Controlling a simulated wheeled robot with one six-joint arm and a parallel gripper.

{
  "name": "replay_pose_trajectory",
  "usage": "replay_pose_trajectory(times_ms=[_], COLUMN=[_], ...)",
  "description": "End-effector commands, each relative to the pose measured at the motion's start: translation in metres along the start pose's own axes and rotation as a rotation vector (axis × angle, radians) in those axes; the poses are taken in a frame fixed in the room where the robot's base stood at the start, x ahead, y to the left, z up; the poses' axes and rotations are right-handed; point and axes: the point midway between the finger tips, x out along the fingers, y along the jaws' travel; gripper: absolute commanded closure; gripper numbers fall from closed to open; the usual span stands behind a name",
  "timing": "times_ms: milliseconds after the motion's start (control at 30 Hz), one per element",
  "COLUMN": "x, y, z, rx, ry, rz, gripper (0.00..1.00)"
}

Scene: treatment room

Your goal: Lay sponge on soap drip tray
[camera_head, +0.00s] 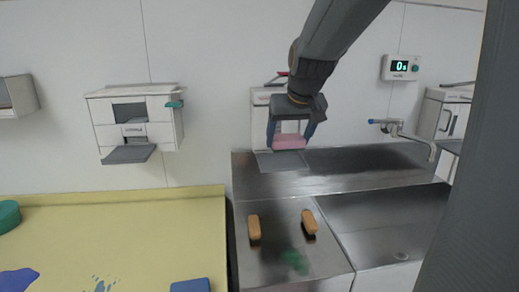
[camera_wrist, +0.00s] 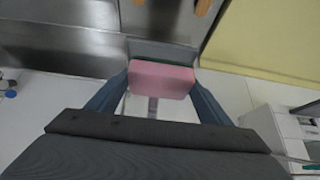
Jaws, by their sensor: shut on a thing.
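My gripper (camera_head: 291,140) is shut on a pink sponge (camera_head: 289,142), its fingers at the sponge's two ends. The sponge also shows between the fingers in the wrist view (camera_wrist: 162,80). A flat grey drip tray (camera_head: 281,163) sticks out just below the sponge in the head view, under a white wall dispenser (camera_head: 261,97) that my arm partly hides. In the wrist view the tray (camera_wrist: 150,49) shows partly behind the sponge. The sponge appears held above it, with the exact gap unclear.
Another white dispenser (camera_head: 135,115) with a grey tray (camera_head: 129,154) hangs at left. A tap (camera_head: 405,135) stands right. A yellow surface (camera_head: 150,235) with blue and green items lies left.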

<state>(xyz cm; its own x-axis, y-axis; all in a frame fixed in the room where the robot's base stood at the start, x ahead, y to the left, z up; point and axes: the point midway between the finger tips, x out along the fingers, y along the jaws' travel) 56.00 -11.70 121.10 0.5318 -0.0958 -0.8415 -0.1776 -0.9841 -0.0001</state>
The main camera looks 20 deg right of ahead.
Motion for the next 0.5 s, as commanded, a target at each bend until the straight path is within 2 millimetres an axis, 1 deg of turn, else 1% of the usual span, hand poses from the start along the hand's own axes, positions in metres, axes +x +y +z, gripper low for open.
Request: replay_pose_trajectory(times_ms=[100,367,400,500], x=[0.012,0.036,0.042,0.053], y=[0.001,0.002,0.001,0.001], z=[-0.020,-0.056,-0.048,-0.041], rx=[0.000,0.000,0.000,0.000], ry=[-0.003,-0.002,-0.006,-0.004], rz=[0.000,0.000,0.000,0.000], gripper=[0.47,0.47,0.47,0.47])
